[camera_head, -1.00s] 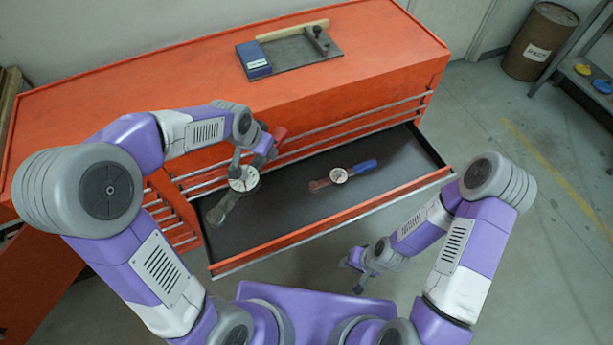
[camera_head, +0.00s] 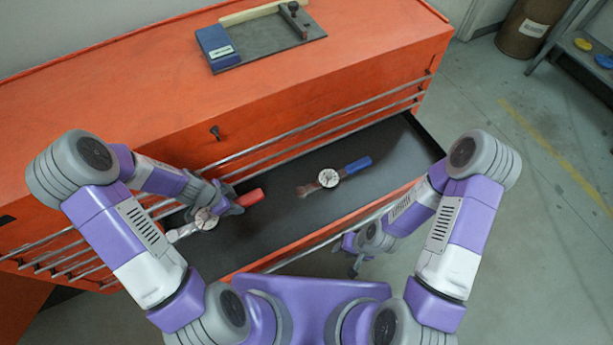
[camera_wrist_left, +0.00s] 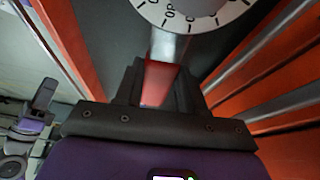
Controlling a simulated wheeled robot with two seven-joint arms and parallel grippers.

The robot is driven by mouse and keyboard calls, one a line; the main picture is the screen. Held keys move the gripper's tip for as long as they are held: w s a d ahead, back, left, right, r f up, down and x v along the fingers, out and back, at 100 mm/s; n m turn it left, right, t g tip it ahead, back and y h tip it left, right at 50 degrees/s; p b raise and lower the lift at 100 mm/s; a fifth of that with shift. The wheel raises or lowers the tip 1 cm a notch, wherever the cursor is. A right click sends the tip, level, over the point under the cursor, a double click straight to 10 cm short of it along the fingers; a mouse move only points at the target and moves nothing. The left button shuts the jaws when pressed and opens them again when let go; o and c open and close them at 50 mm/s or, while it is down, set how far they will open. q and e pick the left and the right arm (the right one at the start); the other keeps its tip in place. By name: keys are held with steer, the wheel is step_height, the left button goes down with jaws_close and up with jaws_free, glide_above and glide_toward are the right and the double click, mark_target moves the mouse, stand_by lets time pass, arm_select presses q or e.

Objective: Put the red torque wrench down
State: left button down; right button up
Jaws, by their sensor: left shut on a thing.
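The red torque wrench (camera_head: 252,198) has a red handle, a white round dial (camera_head: 205,219) and a metal head (camera_head: 182,232). It is at the left end of the open drawer (camera_head: 285,219). My left gripper (camera_head: 222,200) is shut on it between dial and handle end; the left wrist view also shows the red handle (camera_wrist_left: 158,84) between the fingers, with the dial (camera_wrist_left: 192,8) beyond. I cannot tell whether the wrench touches the drawer floor. A blue-handled wrench (camera_head: 329,178) lies in the middle of the drawer. My right gripper (camera_head: 355,264) is outside the drawer's front; its finger gap is unclear.
The orange cabinet (camera_head: 120,95) carries a grey plate fixture (camera_head: 275,45) with a blue box (camera_head: 215,46) on top. Drawer handle bars run along its front. The drawer's dark floor is bare between and around the wrenches. A brown barrel (camera_head: 528,28) stands at the back right.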

mark_target(246, 220)
arm_select(q)
steer(key=shift+s+a+f+m, duration=0.1)
steer(key=shift+f+m, duration=0.05)
steer(key=shift+f, duration=0.35)
steer(key=shift+s+a+f+m, duration=0.1)
steer(key=shift+f+m, duration=0.05)
steer(key=shift+f, duration=0.3)
arm_select(e)
steer(key=shift+w+f, duration=0.35)
steer(key=shift+w, duration=0.05)
arm_select(q)
steer(key=shift+f, duration=0.1)
